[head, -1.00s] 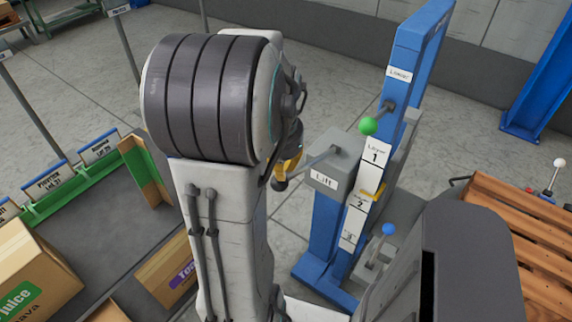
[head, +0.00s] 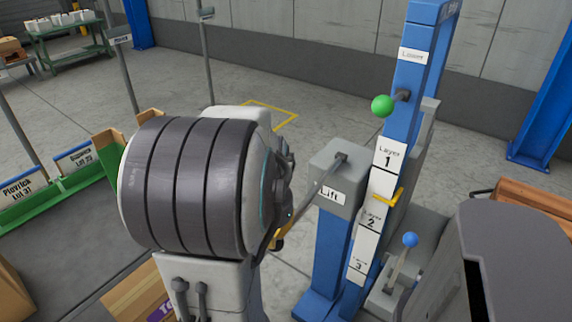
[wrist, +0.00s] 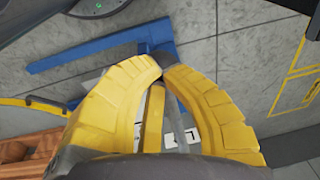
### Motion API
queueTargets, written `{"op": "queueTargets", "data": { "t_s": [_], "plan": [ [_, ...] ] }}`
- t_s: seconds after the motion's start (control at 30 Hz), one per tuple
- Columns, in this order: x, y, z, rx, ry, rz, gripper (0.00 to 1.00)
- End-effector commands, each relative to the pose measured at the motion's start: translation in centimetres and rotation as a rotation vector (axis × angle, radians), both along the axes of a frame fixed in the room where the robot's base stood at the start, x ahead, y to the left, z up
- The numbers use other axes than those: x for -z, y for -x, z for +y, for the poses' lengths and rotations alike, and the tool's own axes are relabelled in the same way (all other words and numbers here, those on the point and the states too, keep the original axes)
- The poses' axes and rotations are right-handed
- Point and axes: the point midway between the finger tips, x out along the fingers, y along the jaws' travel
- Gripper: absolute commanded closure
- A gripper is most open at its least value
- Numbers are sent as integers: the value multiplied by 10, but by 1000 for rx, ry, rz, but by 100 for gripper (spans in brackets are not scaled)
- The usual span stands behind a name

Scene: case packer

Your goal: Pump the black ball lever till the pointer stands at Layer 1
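The lift (head: 340,175) is a blue column with a grey box labelled Lift. Its lever (head: 318,190) is a grey bar sloping steeply down-left from the box to my gripper (head: 277,240). My arm partly hides the gripper. In the wrist view the yellow fingers (wrist: 160,72) come together at their tips on something dark, taken as the lever's ball end; the ball itself is mostly hidden. The yellow pointer (head: 390,198) stands between the Layer 1 label (head: 390,155) and the Layer 2 label (head: 372,215). The Layer 3 label (head: 361,262) is below.
A green ball lever (head: 382,105) sticks out under the Lower label (head: 411,55). A blue ball lever (head: 410,240) stands at lower right. Wooden slats (head: 535,210) lie at the right. Cartons (head: 140,295) and green racks (head: 65,190) are at the left.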

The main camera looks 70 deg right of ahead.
Motion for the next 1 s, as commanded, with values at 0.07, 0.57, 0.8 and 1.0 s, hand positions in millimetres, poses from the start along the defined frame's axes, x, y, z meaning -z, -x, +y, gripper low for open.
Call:
{"op": "queueTargets", "data": {
  "t_s": [0.07,0.57,0.8,1.0],
  "plan": [
    [14,1,0,0,-6,1,100],
    [30,1,-2,0,-6,2,100],
    [30,1,-2,0,-7,2,100],
    [27,1,-2,-1,-8,3,100]
  ]
}}
